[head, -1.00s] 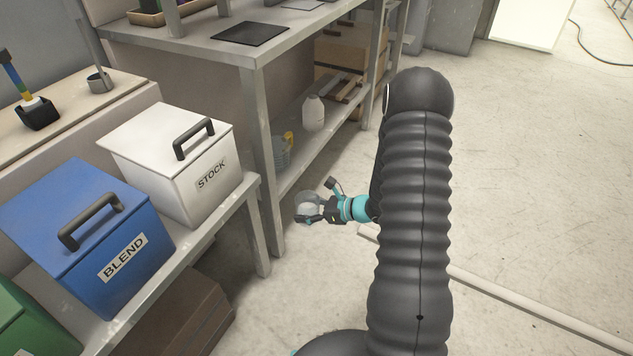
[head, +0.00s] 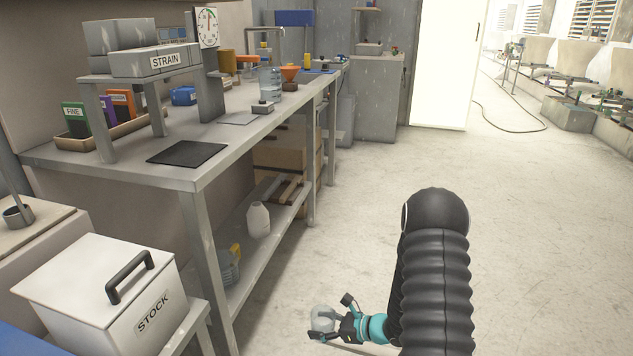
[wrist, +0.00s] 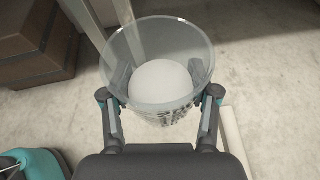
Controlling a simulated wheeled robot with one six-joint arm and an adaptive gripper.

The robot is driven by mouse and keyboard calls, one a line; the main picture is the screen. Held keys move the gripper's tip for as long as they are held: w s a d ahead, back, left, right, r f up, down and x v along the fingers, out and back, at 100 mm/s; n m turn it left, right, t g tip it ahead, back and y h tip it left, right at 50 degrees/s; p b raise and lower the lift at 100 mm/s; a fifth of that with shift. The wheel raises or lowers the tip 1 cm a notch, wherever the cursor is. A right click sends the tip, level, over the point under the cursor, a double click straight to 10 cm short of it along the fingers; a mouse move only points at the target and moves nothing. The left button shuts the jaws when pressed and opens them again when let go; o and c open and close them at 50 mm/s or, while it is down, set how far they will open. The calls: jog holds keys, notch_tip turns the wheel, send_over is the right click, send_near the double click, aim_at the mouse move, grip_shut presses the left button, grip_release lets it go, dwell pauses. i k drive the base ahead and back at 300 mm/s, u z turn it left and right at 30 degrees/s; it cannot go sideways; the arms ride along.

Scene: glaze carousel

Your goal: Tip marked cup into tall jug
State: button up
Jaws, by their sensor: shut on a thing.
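My gripper (head: 331,319) is shut on a clear cup (head: 321,316), low over the floor beside the bench. In the wrist view the cup (wrist: 158,48) sits between both fingers, with dark markings on its lower wall. Something pale and rounded shows inside or through it; I cannot tell whether it is contents or the base. A tall clear vessel (head: 270,82), which looks like the tall jug, stands upright on the far part of the bench top, well away from my gripper.
The grey bench (head: 195,178) has a black mat (head: 187,153), a STRAIN rack (head: 165,62) and an orange funnel (head: 290,73). A white bottle (head: 258,221) and a yellow-handled container (head: 230,268) stand on its lower shelf. The STOCK bin (head: 100,290) is at near left.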

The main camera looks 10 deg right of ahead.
aim_at(269, 78)
jog(key=z, duration=1.15)
jog(key=i, duration=2.95)
jog(key=u, duration=3.1)
